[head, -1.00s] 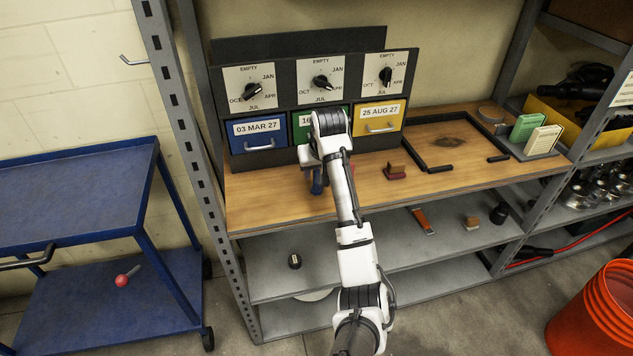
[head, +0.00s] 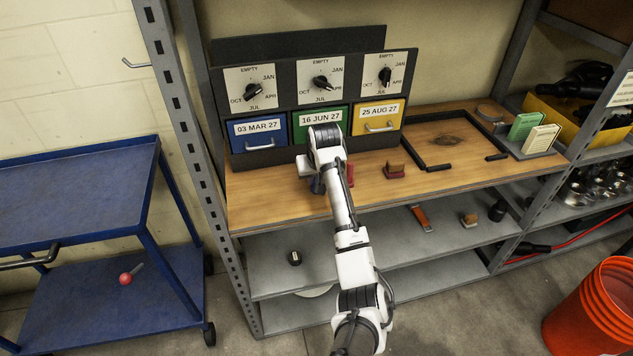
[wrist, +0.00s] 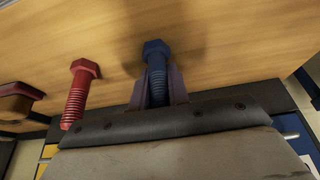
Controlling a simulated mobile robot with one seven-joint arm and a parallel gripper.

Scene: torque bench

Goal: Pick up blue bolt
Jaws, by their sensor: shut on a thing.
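The blue bolt (wrist: 156,52) shows in the wrist view with its hex head towards the wooden bench top. My gripper (wrist: 158,85) is shut on its threaded shank, with a finger on each side. Whether the head touches the wood is hard to tell. In the head view my gripper (head: 318,184) is over the bench in front of the green drawer, mostly hidden by my arm; the bolt cannot be made out clearly there. A red bolt (wrist: 79,88) stands just left of my gripper in the wrist view, apart from it.
Blue (head: 259,142), green (head: 307,127) and yellow (head: 377,125) drawers with dials above stand behind my gripper. A red-based block (head: 394,172) lies to the right on the bench (head: 270,205). A dark frame (head: 437,168) lies further right. The bench's left front is clear.

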